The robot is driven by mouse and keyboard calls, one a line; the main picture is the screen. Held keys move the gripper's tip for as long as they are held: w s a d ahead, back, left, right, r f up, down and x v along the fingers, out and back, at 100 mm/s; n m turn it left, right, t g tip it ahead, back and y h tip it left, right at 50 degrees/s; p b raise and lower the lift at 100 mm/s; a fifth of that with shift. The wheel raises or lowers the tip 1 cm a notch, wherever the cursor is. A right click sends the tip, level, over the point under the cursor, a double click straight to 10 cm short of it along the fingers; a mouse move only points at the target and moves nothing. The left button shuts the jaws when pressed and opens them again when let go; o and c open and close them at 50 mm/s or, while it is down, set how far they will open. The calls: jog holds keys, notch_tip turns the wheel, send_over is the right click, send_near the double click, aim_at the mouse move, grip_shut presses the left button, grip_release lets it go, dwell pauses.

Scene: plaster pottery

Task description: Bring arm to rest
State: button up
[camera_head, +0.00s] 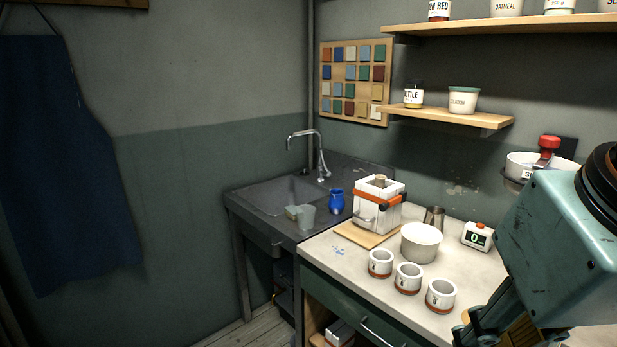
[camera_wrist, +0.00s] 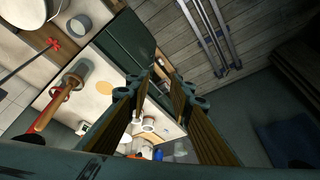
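My gripper (camera_wrist: 165,88) shows in the wrist view with its two brown-padded fingers apart and nothing seen between them. Counter and floor show beyond the fingers. In the head view my teal arm fills the right edge, and the gripper (camera_head: 497,325) hangs low at the bottom right, partly cut off, over or in front of the counter's near edge; I cannot tell which. The counter (camera_head: 335,262) carries three small white cups with reddish-brown bases: left (camera_head: 380,263), middle (camera_head: 407,278) and right (camera_head: 440,295).
A white bowl (camera_head: 421,242), a strapped white plaster mould (camera_head: 378,205) on a board and a small timer (camera_head: 477,236) stand behind the cups. A blue vase (camera_head: 336,201) stands by the sink (camera_head: 285,196). Shelves (camera_head: 450,116) hang above. Floor at left is clear.

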jog(key=shift+s+d+f, duration=0.1)
jog(key=shift+s+f, duration=0.2)
jog(key=shift+s, duration=0.35)
jog(key=shift+s+d+f, duration=0.1)
jog(key=shift+s+f, duration=0.2)
jog(key=shift+s, duration=0.3)
